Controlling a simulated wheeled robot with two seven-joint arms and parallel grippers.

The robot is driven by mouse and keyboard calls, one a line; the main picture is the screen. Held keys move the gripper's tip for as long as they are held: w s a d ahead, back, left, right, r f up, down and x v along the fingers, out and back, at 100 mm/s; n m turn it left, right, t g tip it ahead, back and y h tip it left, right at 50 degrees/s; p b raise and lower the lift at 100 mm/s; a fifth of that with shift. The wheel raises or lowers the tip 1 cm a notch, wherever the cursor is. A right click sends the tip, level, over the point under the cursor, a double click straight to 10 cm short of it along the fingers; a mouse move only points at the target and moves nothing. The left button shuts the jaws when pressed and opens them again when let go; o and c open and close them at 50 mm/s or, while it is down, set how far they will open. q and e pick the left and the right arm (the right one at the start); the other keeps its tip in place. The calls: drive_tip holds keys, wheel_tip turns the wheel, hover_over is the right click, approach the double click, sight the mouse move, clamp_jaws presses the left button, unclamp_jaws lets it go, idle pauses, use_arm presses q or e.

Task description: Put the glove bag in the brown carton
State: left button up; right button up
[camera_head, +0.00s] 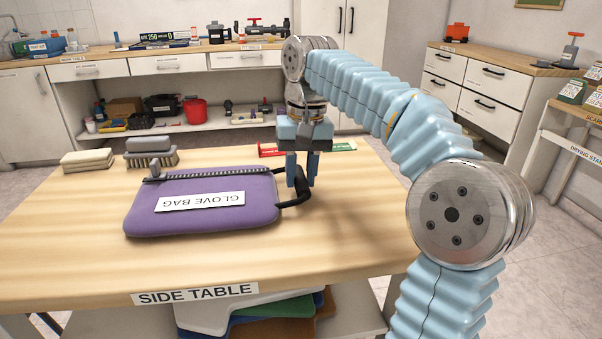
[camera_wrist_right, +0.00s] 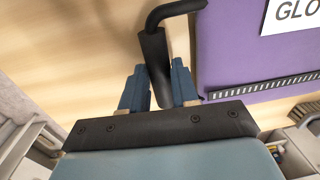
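The purple glove bag (camera_head: 205,215) lies flat on the side table, its white label upside down in the head view. Its black loop handle (camera_head: 296,196) sticks out to the right. My right gripper (camera_head: 301,180) points down over this handle, with a finger on each side. In the right wrist view the handle (camera_wrist_right: 155,58) runs between the blue fingertips (camera_wrist_right: 158,84), which stand apart and do not look closed on it. A small brown box (camera_head: 124,107) is on the back bench's lower shelf; I cannot tell if it is the brown carton. My left gripper is not in view.
Brushes (camera_head: 150,152) and a stack of pale pads (camera_head: 87,159) are behind the bag on the side table (camera_head: 60,250). The table's front left is clear.

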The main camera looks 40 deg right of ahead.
drive_tip(key=o, duration=0.4)
drive_tip(key=shift+c, duration=0.2)
drive_tip(key=shift+r, duration=0.1)
